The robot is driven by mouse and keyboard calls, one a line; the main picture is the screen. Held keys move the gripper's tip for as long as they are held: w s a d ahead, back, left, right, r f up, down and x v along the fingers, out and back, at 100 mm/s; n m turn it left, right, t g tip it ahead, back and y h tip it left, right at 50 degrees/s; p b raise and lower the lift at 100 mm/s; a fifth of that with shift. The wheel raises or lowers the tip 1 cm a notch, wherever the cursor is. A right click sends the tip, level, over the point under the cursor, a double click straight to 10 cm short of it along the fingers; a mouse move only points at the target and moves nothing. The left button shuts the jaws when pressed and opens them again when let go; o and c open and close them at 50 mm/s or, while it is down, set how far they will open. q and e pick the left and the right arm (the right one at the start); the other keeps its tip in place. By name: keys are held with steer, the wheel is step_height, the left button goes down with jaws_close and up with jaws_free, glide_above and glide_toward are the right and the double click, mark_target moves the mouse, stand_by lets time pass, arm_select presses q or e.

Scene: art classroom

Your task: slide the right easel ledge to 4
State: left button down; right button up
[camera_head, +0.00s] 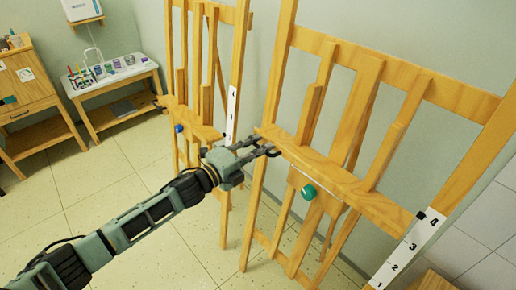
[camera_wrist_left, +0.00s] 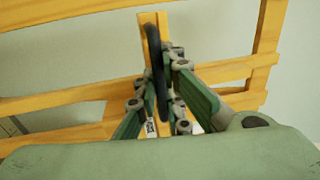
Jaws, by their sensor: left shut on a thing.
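The right easel ledge (camera_head: 340,180) is a wooden bar across the right easel. A black marker (camera_head: 421,215) at its right end is beside the 4 on the white number scale (camera_head: 412,247). A green knob (camera_head: 308,192) sits below the ledge. My left gripper (camera_head: 270,150) is at the ledge's left end, shut on a black handle (camera_wrist_left: 155,55) that shows as a curved bar between the fingers in the left wrist view. The fingers partly hide the handle. My right gripper is not in view.
The left easel (camera_head: 195,120) with a blue knob (camera_head: 180,129) stands close behind my left gripper. A table (camera_head: 115,105) with art supplies and a wooden cabinet (camera_head: 30,90) are at the back left. The tiled floor between is clear.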

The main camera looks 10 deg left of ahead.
arm_select(q)
steer(key=shift+w+r, duration=0.15)
steer(key=shift+r, duration=0.4)
steer(key=c, duration=1.9)
jaws_free()
steer(key=shift+o, duration=0.3)
steer(key=shift+f, duration=0.2)
steer(key=shift+f, duration=0.1)
steer(key=v, duration=1.2)
